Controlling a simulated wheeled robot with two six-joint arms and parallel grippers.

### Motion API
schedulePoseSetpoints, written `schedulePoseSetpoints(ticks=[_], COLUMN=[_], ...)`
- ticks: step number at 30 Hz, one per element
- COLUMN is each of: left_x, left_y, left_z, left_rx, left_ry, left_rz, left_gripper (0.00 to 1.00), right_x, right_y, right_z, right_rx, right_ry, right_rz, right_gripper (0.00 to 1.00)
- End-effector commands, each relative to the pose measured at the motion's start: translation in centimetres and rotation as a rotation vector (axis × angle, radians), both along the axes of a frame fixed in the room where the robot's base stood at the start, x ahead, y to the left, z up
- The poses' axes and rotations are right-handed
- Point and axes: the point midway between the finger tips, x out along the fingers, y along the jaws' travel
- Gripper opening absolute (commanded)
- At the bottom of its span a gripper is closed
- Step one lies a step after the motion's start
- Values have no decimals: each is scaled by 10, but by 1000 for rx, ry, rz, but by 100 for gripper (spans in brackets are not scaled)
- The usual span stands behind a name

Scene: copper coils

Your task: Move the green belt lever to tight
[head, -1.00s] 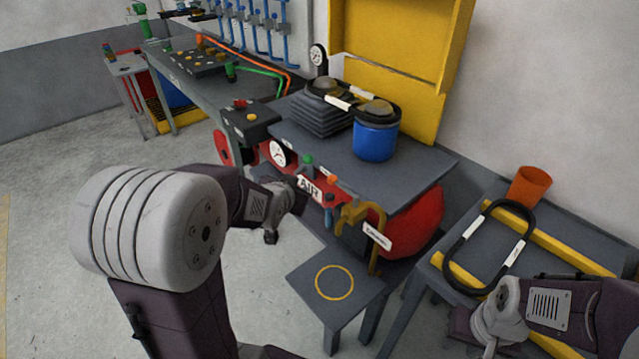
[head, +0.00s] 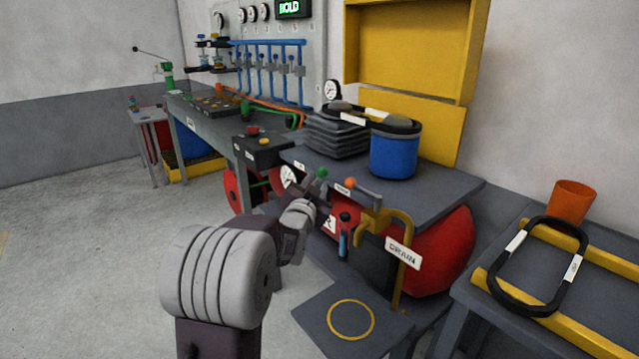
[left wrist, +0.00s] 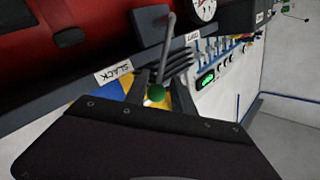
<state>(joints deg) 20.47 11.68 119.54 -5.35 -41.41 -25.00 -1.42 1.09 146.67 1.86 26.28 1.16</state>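The green belt lever's knob (head: 321,173) shows at the front edge of the machine table, just above my left gripper (head: 318,190). In the left wrist view the green knob (left wrist: 155,92) sits at the end of a thin grey rod (left wrist: 168,45). My left gripper's two dark fingers (left wrist: 162,92) stand apart on either side of the knob, with a gap visible. I cannot tell whether either finger touches it. A white label reading SLACK (left wrist: 114,73) is left of the lever in that view. My right gripper is not in view.
An orange-knobbed lever (head: 351,182), a blue-handled lever (head: 343,240) and a yellow pipe with a DRAIN tag (head: 403,252) are close to the right. A gauge (head: 288,175) is to the left. A blue pot (head: 394,155) stands on the table. Floor at left is clear.

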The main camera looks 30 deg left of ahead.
Motion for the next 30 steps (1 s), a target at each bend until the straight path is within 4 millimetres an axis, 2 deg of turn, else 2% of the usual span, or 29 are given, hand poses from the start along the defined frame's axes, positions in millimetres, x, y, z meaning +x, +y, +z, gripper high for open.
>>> schedulePoseSetpoints(ticks=[3, 6, 15, 16, 19, 30], left_x=[21, 31, 35, 35, 35, 35], left_y=[6, 9, 10, 10, 10, 10], left_z=[-2, -1, 0, 0, 0, 1], left_rx=[-1, -1, -1, -1, -1, 0], left_ry=[0, 0, 1, 1, 1, -3], left_rz=[0, -1, 0, 0, 0, -1], left_gripper=[30, 30, 30, 28, 0, 0], right_x=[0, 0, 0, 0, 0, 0], right_y=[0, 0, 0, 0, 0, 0], right_z=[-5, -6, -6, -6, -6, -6], right_rx=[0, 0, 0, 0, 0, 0], right_ry=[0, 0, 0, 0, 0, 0], right_rz=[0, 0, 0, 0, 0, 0], right_gripper=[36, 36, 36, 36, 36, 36])
